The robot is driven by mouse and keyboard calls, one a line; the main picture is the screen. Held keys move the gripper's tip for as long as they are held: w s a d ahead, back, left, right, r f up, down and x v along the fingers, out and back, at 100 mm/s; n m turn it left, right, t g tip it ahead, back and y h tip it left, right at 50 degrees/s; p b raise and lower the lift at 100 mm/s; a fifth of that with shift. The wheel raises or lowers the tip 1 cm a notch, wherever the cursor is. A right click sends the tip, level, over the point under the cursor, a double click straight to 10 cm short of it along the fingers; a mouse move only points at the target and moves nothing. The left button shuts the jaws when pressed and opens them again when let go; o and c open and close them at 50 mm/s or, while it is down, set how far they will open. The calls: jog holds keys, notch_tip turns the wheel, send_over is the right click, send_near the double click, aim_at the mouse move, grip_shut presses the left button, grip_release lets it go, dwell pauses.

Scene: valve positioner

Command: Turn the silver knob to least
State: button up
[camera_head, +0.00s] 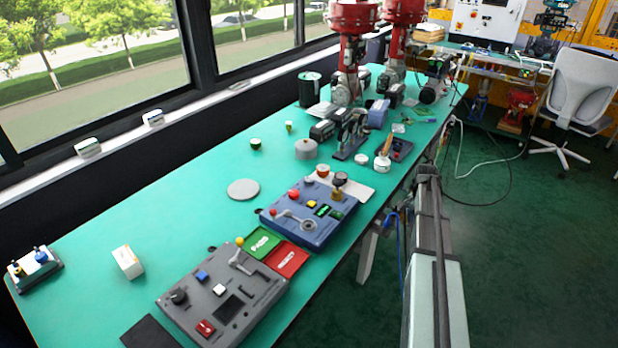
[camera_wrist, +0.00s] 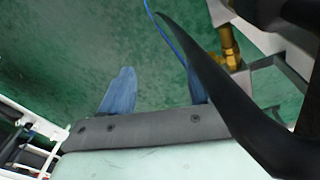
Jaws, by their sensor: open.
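A blue control panel (camera_head: 318,236) lies on the green bench in the head view. A grey panel (camera_head: 222,322) nearer the camera carries a dark knob (camera_head: 178,297) and a yellow-tipped lever. I cannot read any scale around the silver knob. My gripper (camera_wrist: 235,90) shows as dark, blurred finger parts at the right of the wrist view. It is open, with nothing seen between the fingers. Neither panel nor the knob shows in the wrist view. I cannot make out my gripper in the head view.
Green and red trays (camera_head: 287,259) lie between the panels. A grey disc (camera_head: 243,189), a white box (camera_head: 128,262) and a grey cylinder (camera_head: 306,149) stand on the bench. Machines and tools crowd its far end. The bench's left middle is mostly clear.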

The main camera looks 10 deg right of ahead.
jog(key=w+a+r+t, duration=0.2)
jog(key=w+a+r, duration=0.2)
jog(key=w+r, duration=0.6)
notch_tip(320, 180, up, 16)
jog(key=n+g+y, duration=0.1)
jog(key=n+g, duration=0.1)
jog(key=n, duration=0.4)
send_over(309, 179)
notch_tip(309, 179, down, 14)
jog(key=shift+s+r, duration=0.1)
jog(key=shift+r, duration=0.15)
jog(key=shift+c, duration=0.2)
jog(key=c, duration=1)
